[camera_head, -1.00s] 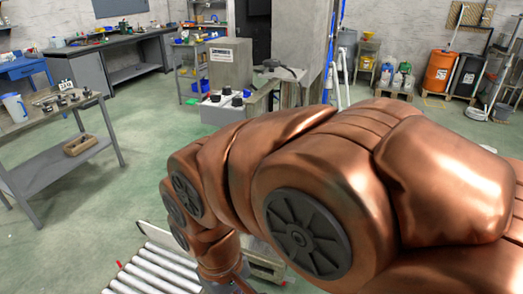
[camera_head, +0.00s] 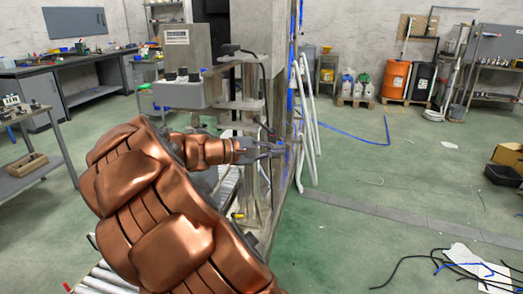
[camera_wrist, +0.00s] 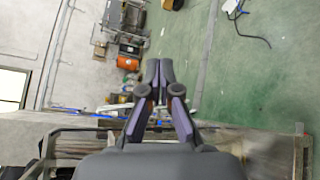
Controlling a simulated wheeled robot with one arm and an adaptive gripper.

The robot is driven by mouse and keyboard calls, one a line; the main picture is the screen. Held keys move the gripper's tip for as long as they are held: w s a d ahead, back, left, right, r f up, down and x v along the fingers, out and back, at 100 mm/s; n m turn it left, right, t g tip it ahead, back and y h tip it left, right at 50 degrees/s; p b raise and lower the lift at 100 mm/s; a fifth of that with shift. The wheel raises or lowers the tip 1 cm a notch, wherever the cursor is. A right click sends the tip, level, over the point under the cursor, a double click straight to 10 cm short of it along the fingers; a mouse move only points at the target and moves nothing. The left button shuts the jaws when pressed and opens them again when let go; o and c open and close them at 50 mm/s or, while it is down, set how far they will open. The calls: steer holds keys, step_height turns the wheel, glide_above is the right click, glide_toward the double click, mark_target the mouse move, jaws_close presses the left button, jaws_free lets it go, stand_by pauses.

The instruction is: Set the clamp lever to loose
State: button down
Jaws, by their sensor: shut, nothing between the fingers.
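My gripper (camera_head: 284,148) is at the end of my copper arm, beside the grey machine column (camera_head: 270,40) in the head view. In the wrist view my gripper (camera_wrist: 159,66) shows its two dark fingers drawn together with nothing between them. A grey control box with dark knobs (camera_head: 180,93) is on the machine, left of my gripper. A dark handle-like part (camera_head: 232,50) is above it with a cable hanging down; I cannot tell whether it is the clamp lever. No clamp lever can be made out for certain in either view.
White and blue pipes (camera_head: 306,120) stand just right of my gripper. A roller conveyor (camera_head: 105,278) lies under my arm. A workbench (camera_head: 35,155) stands at the left. Black cables (camera_head: 420,262) lie on the floor at the right.

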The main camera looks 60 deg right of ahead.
steer(key=w+d+f+n+h+b, duration=0.1)
steer(key=w+d+f+h+b, duration=0.15)
steer(key=w+d, duration=0.2)
steer(key=n+t+h+b, duration=0.75)
steer(key=n+b, duration=0.25)
steer(key=b, duration=0.4)
glide_toward(264, 126)
steer(key=w+d+f, duration=0.1)
steer(key=d+f, duration=0.2)
steer(key=d, duration=0.3)
steer(key=shift+t, duration=0.35)
steer(key=shift+s+d+r+b, duration=0.15)
steer(key=shift+s+r, duration=0.1)
steer(key=shift+r, duration=0.4)
steer(key=shift+s+d+r+b, duration=0.15)
steer(key=shift+s+r, duration=0.05)
steer(key=shift+r, duration=0.45)
steer(key=shift+s+d+r+b, duration=0.15)
steer(key=shift+s+r, duration=0.1)
steer(key=shift+r, duration=0.45)
steer(key=shift+n, duration=0.4)
